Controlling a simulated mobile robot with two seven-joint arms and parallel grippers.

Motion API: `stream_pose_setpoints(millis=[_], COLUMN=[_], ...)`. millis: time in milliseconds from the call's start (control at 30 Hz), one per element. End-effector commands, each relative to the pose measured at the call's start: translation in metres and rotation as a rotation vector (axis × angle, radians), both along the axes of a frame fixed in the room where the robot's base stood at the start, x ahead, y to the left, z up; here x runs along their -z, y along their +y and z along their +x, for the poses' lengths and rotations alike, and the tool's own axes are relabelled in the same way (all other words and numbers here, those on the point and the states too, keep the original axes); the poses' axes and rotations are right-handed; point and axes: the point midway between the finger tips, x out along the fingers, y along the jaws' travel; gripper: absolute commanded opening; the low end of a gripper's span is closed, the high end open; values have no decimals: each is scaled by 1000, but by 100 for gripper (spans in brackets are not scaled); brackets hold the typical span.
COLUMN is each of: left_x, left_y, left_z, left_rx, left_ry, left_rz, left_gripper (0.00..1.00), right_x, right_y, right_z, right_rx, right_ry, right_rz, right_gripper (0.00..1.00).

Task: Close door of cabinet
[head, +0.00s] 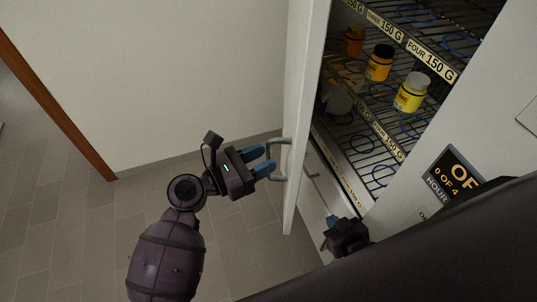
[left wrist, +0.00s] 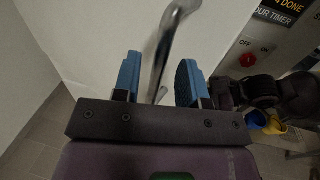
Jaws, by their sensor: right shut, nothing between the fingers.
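The cabinet (head: 443,75) stands open at the upper right. Its white door (head: 303,105) is swung out and seen nearly edge-on in the head view. A grey bar handle (head: 286,141) sticks out from the door's left face. My left gripper (head: 272,162) is open at this handle. In the left wrist view the metal handle (left wrist: 162,62) passes between the two spread blue fingers (left wrist: 158,80), with gaps visible beside it. My right gripper (head: 329,232) is shut and empty, low in front of the cabinet and right of the door; its arm partly hides it.
Wire shelves hold an orange jar (head: 379,63), a yellow jar (head: 411,92) and another orange jar (head: 354,40). A dark sign (head: 455,172) is on the right panel. Tiled floor left of the door is clear.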

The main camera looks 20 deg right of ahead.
Motion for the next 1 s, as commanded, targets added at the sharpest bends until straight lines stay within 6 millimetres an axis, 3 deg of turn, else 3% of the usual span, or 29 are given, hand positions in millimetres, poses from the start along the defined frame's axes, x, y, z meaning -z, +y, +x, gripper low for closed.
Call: stream_pose_setpoints(millis=[200,433,600,1000], left_x=[2,1,0,2], left_y=[42,74,84,86], left_z=[-8,-14,-16,-15], left_rx=[-1,0,0,-9], left_ry=[-1,-1,0,-13], left_rz=[2,2,0,8], left_gripper=[39,39,39,39], right_x=[3,2,2,4], right_y=[0,1,1,1], right_z=[2,5,6,5], right_rx=[0,-2,-2,-2], right_ry=[-5,-16,-19,-14], right_rz=[0,0,0,0], right_gripper=[0,0,0,0])
